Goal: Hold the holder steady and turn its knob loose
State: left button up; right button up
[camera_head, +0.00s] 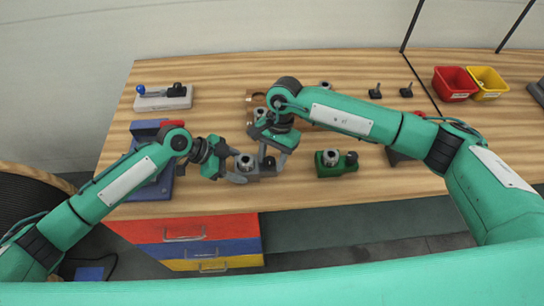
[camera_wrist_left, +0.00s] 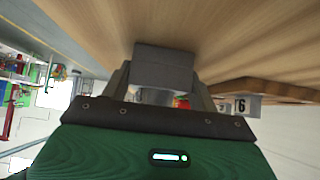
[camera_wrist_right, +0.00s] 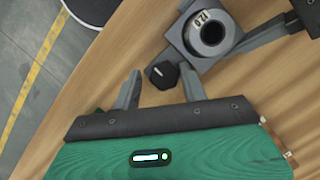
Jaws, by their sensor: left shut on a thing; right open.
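The grey holder (camera_head: 250,177) lies near the table's front edge, with a metal ring marked with digits on top; it shows from above in the right wrist view (camera_wrist_right: 178,38). Its black knob (camera_wrist_right: 163,76) sticks out from one side. My left gripper (camera_head: 233,167) is shut on the holder from the left; in the left wrist view the grey block (camera_wrist_left: 164,68) sits between its fingers. My right gripper (camera_wrist_right: 159,72) is open, with a fingertip on either side of the knob and gaps left to it. The arm partly hides the knob in the head view.
A green holder (camera_head: 330,170) with a black knob stands to the right. A blue and red fixture (camera_head: 150,188) is at left, a grey base with a lever (camera_head: 163,102) behind it. Two black knobs, a red bin (camera_head: 455,80) and a yellow bin (camera_head: 488,95) are back right.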

pick_arm(q)
jog(key=shift+s+d+f, duration=0.1)
jog(key=shift+s+d, duration=0.1)
pick_arm(e)
jog(key=shift+w+a+r, duration=0.1)
jog(key=shift+w, duration=0.05)
jog(key=shift+w+r, duration=0.2)
jog(key=shift+r, duration=0.35)
jog(key=shift+d+v, duration=0.2)
jog(key=shift+v, duration=1.7)
pick_arm(q)
jog(key=shift+a, duration=0.1)
pick_arm(e)
jog(key=shift+s, duration=0.1)
pick_arm(q)
jog(key=shift+w, duration=0.1)
jog(key=o, duration=1.6)
pick_arm(e)
jog(key=shift+a, duration=0.1)
pick_arm(q)
jog(key=shift+v, duration=3.8)
